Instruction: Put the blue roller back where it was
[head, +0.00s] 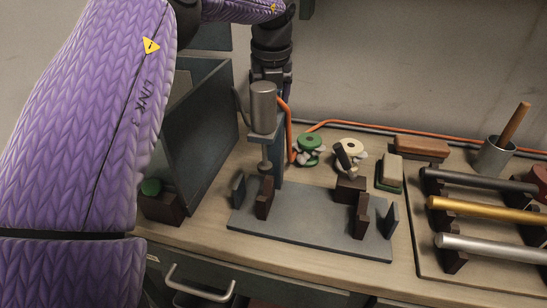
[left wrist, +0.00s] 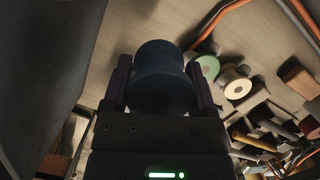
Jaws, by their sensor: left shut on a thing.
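In the left wrist view my left gripper (left wrist: 162,78) is shut on the dark blue roller (left wrist: 160,54), which sits between its two fingers. The roller is in shadow and its far end is hard to make out. In the head view my left wrist hangs at top centre, behind the grey press cylinder; the gripper's fingertips and the blue roller are hidden there. A rack (head: 428,262) at the right bears a black roller (head: 490,180), a gold roller (head: 485,209) and a silver roller (head: 500,248). My right gripper is not in view.
A press with a grey cylinder (head: 263,106) stands over a grey plate with dark brackets (head: 310,232). A dark panel (head: 195,130) stands left.

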